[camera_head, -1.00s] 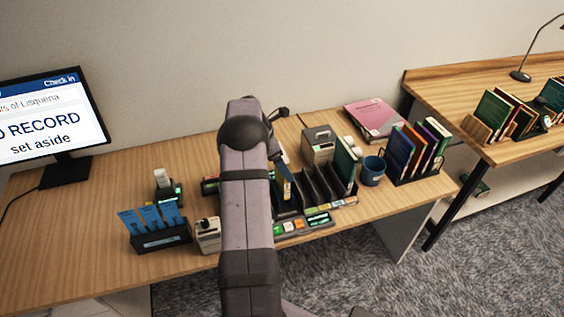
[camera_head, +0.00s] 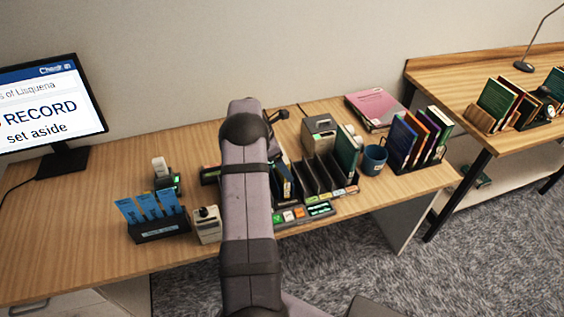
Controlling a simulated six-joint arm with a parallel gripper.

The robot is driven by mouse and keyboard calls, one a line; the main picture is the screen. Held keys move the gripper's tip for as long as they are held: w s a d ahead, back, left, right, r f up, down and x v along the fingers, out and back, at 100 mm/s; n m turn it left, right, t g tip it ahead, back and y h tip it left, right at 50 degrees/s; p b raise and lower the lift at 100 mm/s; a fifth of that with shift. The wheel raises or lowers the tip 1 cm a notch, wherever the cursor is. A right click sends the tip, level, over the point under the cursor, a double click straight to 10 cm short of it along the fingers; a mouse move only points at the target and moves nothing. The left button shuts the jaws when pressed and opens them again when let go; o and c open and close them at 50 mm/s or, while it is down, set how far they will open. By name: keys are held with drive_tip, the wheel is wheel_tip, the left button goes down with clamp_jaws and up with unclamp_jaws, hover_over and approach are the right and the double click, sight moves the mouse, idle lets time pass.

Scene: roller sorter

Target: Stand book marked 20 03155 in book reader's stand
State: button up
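My arm (camera_head: 249,210) rises through the middle of the picture and hides the desk behind it. My gripper's fingers are hidden behind the arm, so its opening and any hold do not show. Just right of the arm, a dark blue book (camera_head: 284,183) stands at the left end of a black slotted rack (camera_head: 318,190); whether the gripper touches it is unclear. A green book (camera_head: 346,150) stands at the rack's right end. The number 20 03155 is not readable on any book. A dark item (camera_head: 210,174) partly behind the arm may be the reader's stand; I cannot tell.
Blue cards stand in a black holder (camera_head: 160,229) at left, beside a small beige device (camera_head: 207,225). A blue mug (camera_head: 373,160) and a row of coloured books (camera_head: 420,138) stand right of the rack. A monitor (camera_head: 45,110) is far left. The desk's left front is clear.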

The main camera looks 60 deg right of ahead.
drive_tip(key=shift+f+b, duration=0.3)
drive_tip(key=shift+f, duration=0.25)
drive_tip(key=o, duration=1.1)
drive_tip(key=shift+b+v, duration=1.2)
drive_tip(key=shift+v, duration=2.5)
